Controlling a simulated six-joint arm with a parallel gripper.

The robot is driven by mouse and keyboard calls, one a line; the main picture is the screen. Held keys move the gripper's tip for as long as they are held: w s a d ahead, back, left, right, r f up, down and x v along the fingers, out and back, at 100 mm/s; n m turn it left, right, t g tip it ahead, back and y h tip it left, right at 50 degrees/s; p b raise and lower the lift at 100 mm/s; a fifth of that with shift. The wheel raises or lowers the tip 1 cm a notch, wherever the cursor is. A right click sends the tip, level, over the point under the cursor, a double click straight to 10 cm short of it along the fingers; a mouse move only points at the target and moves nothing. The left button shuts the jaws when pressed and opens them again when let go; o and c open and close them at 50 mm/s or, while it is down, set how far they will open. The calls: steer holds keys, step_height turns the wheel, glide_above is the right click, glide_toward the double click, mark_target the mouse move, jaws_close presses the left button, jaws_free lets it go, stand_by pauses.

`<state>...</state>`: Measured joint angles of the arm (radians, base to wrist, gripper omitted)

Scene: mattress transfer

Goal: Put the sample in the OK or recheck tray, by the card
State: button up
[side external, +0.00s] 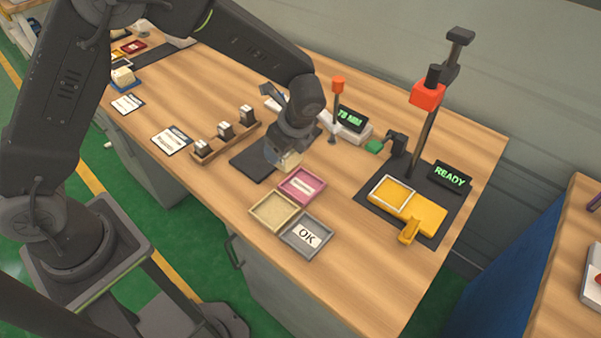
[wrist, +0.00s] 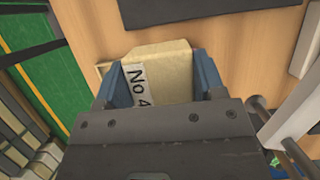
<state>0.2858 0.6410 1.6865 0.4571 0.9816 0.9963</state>
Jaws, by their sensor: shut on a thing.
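My gripper (side external: 284,152) is shut on a cream sample (side external: 288,161), held between blue fingers in the wrist view. The sample (wrist: 168,75) has a white label reading "No 4"; the rest of the label is hidden by my gripper. It is over the right part of a dark mat (side external: 252,166), just behind the trays; its height above the mat is unclear. A grey tray (side external: 288,238) holds an "OK" card (side external: 306,235). A pink tray (side external: 302,175) has a white card too small to read. A beige tray (side external: 272,211) looks empty beside them.
A wooden rack (side external: 210,156) with several small blocks stands left of the mat. White cards (side external: 171,140) lie beyond it. A red-topped gauge (side external: 338,86) and a green-lit display stand behind. A yellow fixture (side external: 425,213) and a "READY" display (side external: 450,177) stand right.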

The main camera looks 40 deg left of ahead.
steer(key=d+f, duration=0.1)
steer(key=d, duration=0.1)
steer(key=w+d+f, duration=0.1)
steer(key=d, duration=0.1)
steer(key=shift+d+f, duration=0.1)
steer(key=shift+f, duration=2.2)
steer(key=shift+f, duration=0.1)
steer(key=o, duration=1)
